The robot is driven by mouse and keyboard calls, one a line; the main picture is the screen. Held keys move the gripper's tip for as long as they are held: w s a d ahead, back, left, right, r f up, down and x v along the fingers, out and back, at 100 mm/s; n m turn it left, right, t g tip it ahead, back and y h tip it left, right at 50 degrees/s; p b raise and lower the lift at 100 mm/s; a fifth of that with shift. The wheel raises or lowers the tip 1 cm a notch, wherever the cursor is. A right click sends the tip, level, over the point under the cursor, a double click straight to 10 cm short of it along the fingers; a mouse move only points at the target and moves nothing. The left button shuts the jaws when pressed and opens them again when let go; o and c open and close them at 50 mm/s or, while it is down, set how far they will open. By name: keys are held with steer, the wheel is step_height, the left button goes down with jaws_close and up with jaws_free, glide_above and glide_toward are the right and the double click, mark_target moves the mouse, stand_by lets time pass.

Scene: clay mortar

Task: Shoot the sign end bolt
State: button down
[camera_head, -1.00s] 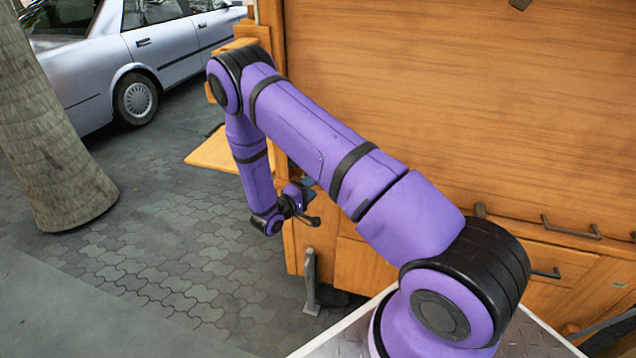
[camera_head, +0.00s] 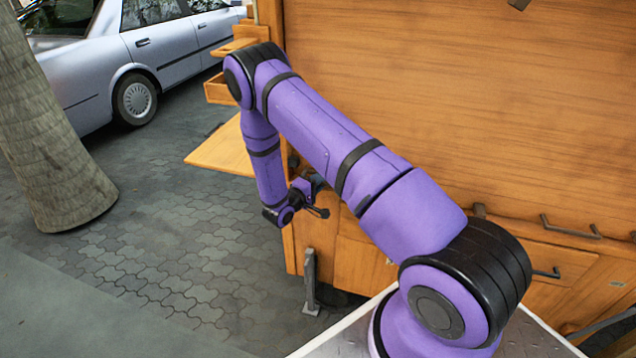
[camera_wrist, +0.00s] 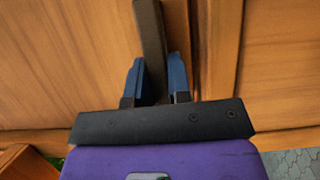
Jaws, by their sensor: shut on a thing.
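My gripper (camera_wrist: 156,75) shows in the wrist view with its two blue fingers on either side of a dark grey-brown metal bar, which appears to be the bolt (camera_wrist: 150,38). It is shut on this bar. The bar runs upward out of the picture, in front of the wooden panels. In the head view my gripper (camera_head: 317,183) is low at the left end of the wooden cabinet, under my bent arm. The bar cannot be made out clearly there, and my arm hides part of the cabinet end.
The wooden cabinet (camera_head: 450,100) fills the right side, with dark handles (camera_head: 570,230) along its lower front. A flat wooden shelf (camera_head: 222,150) juts from its left end. A metal post (camera_head: 311,283) stands below my gripper. A tree trunk (camera_head: 50,150) and car (camera_head: 95,75) are left; paving between is clear.

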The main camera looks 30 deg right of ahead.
steer(key=shift+w+a, duration=0.8)
steer(key=shift+w, duration=0.2)
steer(key=shift+w+a, duration=0.8)
steer(key=shift+w, duration=0.2)
steer(key=c, duration=1.1)
jaws_free()
steer(key=shift+w+a, duration=0.1)
steer(key=shift+o, duration=0.2)
steer(key=v, duration=1)
steer(key=shift+a, duration=0.4)
